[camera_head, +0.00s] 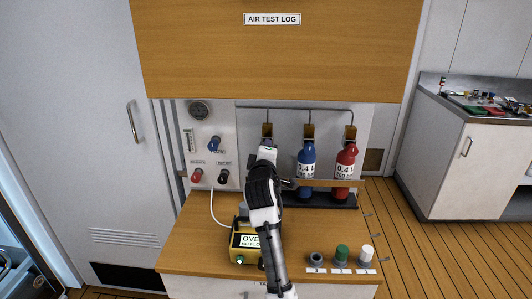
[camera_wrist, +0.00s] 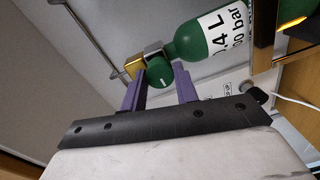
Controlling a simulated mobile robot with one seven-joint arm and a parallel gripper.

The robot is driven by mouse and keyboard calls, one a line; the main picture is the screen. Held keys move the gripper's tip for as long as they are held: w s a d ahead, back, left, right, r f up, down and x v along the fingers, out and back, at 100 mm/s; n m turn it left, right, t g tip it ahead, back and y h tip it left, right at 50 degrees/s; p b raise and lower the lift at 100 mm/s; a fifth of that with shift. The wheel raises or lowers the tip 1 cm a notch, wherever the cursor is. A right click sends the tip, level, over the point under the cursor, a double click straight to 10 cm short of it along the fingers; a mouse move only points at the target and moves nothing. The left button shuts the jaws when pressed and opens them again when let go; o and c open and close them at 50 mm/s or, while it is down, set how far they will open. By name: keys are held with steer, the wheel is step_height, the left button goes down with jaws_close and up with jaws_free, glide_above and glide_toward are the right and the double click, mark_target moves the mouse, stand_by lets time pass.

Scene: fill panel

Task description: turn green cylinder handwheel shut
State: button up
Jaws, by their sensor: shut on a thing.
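The green cylinder (camera_wrist: 190,44) lies across the top of the wrist view, with a white label. Its round green handwheel (camera_wrist: 159,70) with a white mark sits beside a brass valve block (camera_wrist: 134,66). My gripper (camera_wrist: 160,80) has its purple fingers on either side of the handwheel, shut on it. In the head view my arm covers the green cylinder and its handwheel; only the brass fitting (camera_head: 267,130) above shows.
A blue cylinder (camera_head: 306,172) and a red cylinder (camera_head: 345,170) stand just right of my arm behind a wooden rail (camera_head: 330,184). A control panel (camera_head: 228,118) is on the left. A yellow box (camera_head: 246,255) and several caps, including a green one (camera_head: 341,253), sit on the bench.

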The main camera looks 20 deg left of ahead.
steer(key=shift+f+m+y+b, duration=0.15)
steer(key=shift+m+b, duration=0.65)
steer(key=shift+m, duration=3.75)
steer(key=shift+r+m+y+b, duration=0.2)
steer(key=shift+m+b, duration=0.55)
steer(key=shift+m, duration=3.8)
steer(key=o, duration=1)
steer(key=shift+c, duration=0.2)
steer(key=shift+s, duration=0.1)
steer(key=b+v, duration=0.3)
steer(key=v, duration=1)
steer(key=shift+s+f, duration=0.25)
steer(key=shift+s, duration=0.05)
